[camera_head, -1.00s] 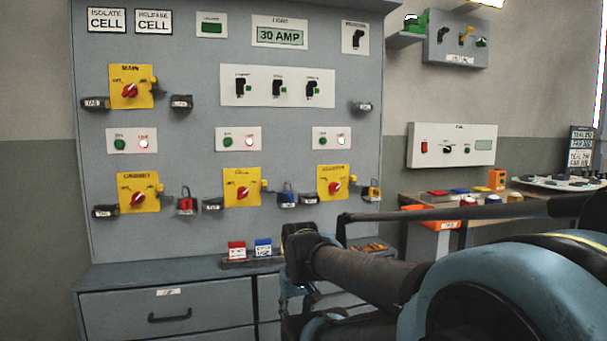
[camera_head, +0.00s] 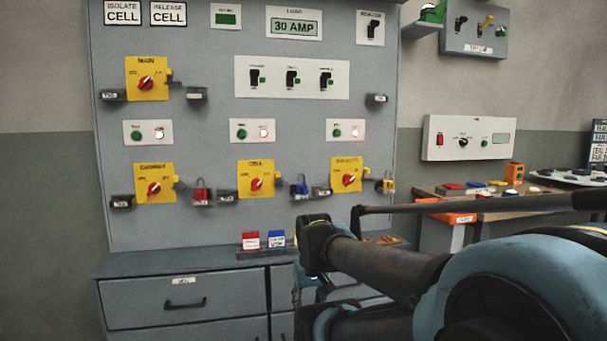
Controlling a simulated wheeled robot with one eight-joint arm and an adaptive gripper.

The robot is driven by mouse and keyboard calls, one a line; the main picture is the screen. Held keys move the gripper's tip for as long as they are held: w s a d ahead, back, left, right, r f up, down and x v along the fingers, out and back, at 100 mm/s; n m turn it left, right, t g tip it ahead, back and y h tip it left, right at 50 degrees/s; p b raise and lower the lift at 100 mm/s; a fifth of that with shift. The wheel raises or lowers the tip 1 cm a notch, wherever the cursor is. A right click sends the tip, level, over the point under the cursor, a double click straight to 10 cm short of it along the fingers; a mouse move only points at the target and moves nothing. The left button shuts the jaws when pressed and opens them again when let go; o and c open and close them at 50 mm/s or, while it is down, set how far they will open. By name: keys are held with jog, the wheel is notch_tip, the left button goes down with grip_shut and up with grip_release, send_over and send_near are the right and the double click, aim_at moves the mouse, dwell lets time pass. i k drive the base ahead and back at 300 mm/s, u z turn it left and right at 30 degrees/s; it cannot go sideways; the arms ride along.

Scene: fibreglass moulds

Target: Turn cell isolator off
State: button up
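The cell isolator (camera_head: 256,179) is a yellow plate with a red rotary knob, in the middle of the lower row on the grey panel. Its knob is turned at a slant; I cannot read the position marks with certainty. Above it, a white lamp plate (camera_head: 252,131) has a dark green lamp and a lit reddish lamp. A blue padlock (camera_head: 300,187) hangs at its right, beside the plate. My gripper cannot be made out; only my arm links show at the lower right, in front of the drawers and apart from the isolator in the picture.
Similar yellow isolators sit above left (camera_head: 147,78), lower left (camera_head: 154,182) and lower right (camera_head: 346,174). A red padlock (camera_head: 201,191) hangs at left. Red and blue tag boxes (camera_head: 250,240) stand on the grey drawer cabinet (camera_head: 186,303). A workbench (camera_head: 450,193) stands right.

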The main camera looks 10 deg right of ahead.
aim_at(256, 183)
jog(key=z, duration=1.3)
jog(key=k, duration=1.3)
jog(key=u, duration=0.3)
jog(key=i, duration=1)
jog(key=z, duration=0.05)
